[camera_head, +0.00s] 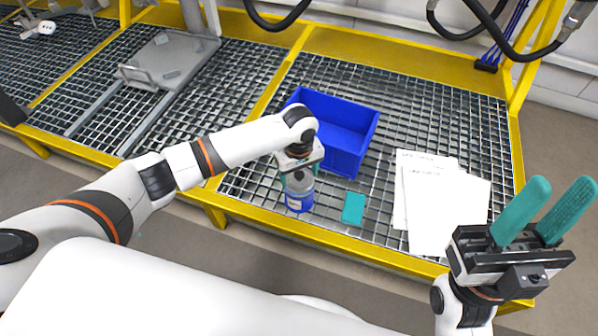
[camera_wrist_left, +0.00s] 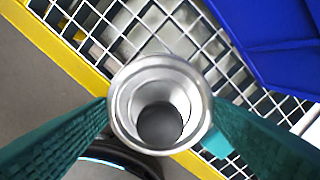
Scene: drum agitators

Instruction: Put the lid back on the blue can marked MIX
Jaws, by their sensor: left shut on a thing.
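The blue can (camera_head: 298,204) stands upright on the grating near its front edge, directly below my left gripper (camera_head: 297,177). Whether the silver piece touches the can is unclear. My right gripper (camera_head: 561,187) is open and empty at the right.
A blue open bin (camera_head: 358,160) stands right behind the can. A flat teal block (camera_head: 353,208) lies to the can's right. White papers (camera_head: 450,205) lie further right. A yellow rail (camera_head: 330,246) edges the front, and hoses hang at the back.

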